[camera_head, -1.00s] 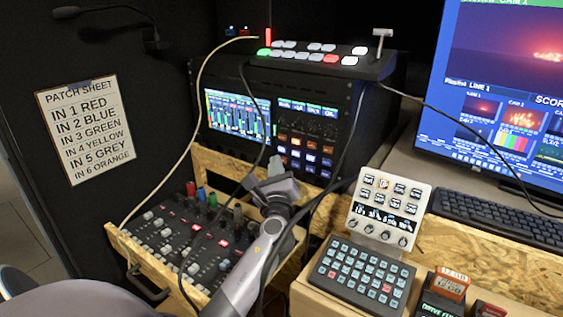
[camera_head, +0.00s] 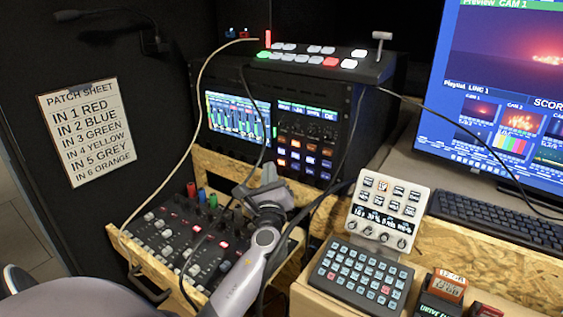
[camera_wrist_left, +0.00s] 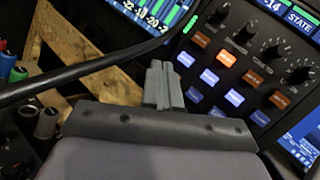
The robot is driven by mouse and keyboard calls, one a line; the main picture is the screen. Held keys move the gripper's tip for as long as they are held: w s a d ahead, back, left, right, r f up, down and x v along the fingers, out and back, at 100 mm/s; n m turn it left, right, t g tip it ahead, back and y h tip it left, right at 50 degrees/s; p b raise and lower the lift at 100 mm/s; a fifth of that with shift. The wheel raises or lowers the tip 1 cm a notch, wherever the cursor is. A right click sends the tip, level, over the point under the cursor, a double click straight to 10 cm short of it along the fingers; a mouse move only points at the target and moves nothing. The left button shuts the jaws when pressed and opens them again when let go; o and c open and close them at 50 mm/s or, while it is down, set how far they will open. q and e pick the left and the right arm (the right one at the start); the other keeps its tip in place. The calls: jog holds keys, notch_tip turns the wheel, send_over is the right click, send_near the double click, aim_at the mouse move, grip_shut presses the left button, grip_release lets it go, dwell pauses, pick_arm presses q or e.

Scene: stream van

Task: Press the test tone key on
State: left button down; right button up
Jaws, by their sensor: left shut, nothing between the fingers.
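The rack unit with the key panel (camera_head: 305,149) stands behind the mixer in the head view. Its orange and blue-white lit keys show closer in the left wrist view, where a key block (camera_wrist_left: 225,82) lies right of the fingers. Labels on the keys are too small to read, so I cannot tell which is the test tone key. My left gripper (camera_head: 268,172) is shut and empty, in front of and below the rack, left of the keys. In the left wrist view its fingers (camera_wrist_left: 161,82) point up at the rack, apart from the keys as far as I see. My right gripper is out of view.
A black cable (camera_wrist_left: 90,66) crosses in front of the rack close to my fingers. The audio mixer (camera_head: 180,240) with coloured plugs lies below in a wooden frame. A white control box (camera_head: 388,212) and a keypad (camera_head: 360,277) stand to the right.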

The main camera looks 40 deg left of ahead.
pick_arm(q)
jog(key=s, duration=0.3)
jog(key=s+p, duration=0.1)
jog(key=shift+s+d, duration=0.25)
jog(key=shift+s, duration=0.1)
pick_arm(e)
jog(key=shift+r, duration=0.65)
